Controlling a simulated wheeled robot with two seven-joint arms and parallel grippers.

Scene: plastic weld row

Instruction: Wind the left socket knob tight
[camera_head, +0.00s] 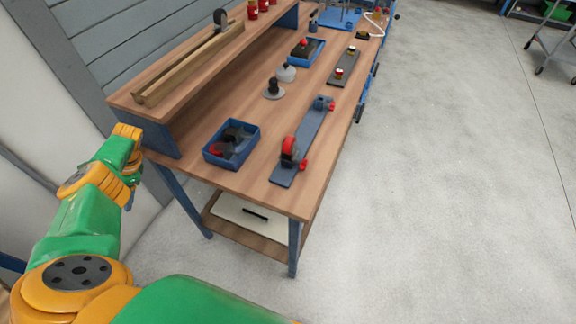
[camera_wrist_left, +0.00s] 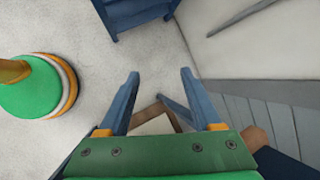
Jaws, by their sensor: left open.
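A long grey plate (camera_head: 308,143) lies on the bench top near its right edge. At its near end stands a red and black round part (camera_head: 289,151), with a small red knob (camera_head: 304,164) beside it. At the far end is a grey socket-like part (camera_head: 320,103) with another small red knob (camera_head: 331,106). I cannot tell which knob is the left socket knob, or how tight either is. My left gripper is beside the bench's left end, well away from the plate; in the left wrist view its fingers (camera_wrist_left: 160,82) are apart and empty. My right gripper is not in view.
A blue bin (camera_head: 231,144) with dark parts stands left of the plate. The bench's leg and lower shelf (camera_head: 250,221) are below; open floor lies right.

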